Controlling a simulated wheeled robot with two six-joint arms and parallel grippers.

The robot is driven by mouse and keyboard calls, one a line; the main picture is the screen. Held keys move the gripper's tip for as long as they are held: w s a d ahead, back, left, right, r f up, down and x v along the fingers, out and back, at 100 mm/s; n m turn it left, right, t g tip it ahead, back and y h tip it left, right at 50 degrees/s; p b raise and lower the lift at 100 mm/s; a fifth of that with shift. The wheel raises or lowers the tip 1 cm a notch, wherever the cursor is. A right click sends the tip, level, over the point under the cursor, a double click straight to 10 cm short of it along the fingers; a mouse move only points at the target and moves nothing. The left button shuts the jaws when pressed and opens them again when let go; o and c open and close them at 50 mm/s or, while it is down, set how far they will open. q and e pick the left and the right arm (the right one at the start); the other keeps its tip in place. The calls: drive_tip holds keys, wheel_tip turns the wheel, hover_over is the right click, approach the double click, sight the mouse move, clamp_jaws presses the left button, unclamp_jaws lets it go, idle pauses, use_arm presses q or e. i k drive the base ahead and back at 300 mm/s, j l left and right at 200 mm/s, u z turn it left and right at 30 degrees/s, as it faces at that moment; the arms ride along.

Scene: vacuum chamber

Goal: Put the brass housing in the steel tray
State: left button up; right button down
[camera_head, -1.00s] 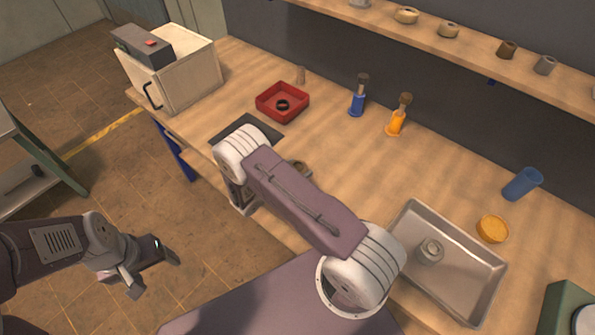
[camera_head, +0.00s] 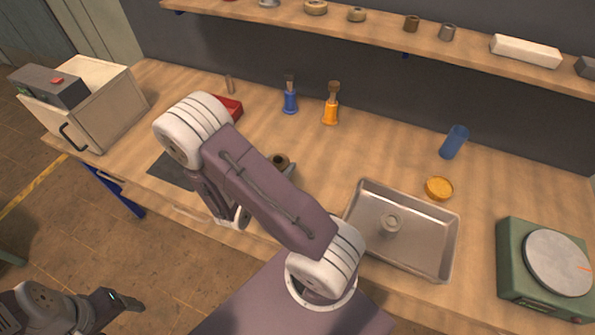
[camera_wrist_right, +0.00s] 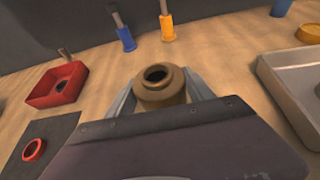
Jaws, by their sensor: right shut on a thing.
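The brass housing (camera_wrist_right: 162,88) is between the fingers of my right gripper (camera_wrist_right: 160,94), which is shut on it. In the head view the housing (camera_head: 280,160) shows just past my right arm, which hides most of that gripper. I cannot tell how high it is above the bench. The steel tray (camera_head: 447,252) lies to its right, and its edge also shows in the right wrist view (camera_wrist_right: 290,105). A grey cylindrical part (camera_head: 390,224) stands in the tray. My left gripper (camera_head: 118,301) is low at the left, partly cut off by the frame.
A red tray (camera_wrist_right: 45,100) and a dark mat (camera_wrist_right: 60,130) with a red ring (camera_wrist_right: 34,149) lie left. Blue (camera_head: 290,100) and orange (camera_head: 331,110) handled tools stand behind. A blue cup (camera_head: 454,142), yellow dish (camera_head: 439,188) and green scale (camera_head: 515,265) flank the steel tray.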

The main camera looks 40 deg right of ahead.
sight(428, 228)
drive_tip(key=k+l, duration=0.4)
drive_tip(key=k, duration=0.2)
drive_tip(key=k+l, duration=0.4)
drive_tip(key=k, duration=0.2)
drive_tip(key=k+l, duration=0.45)
drive_tip(key=k, duration=0.2)
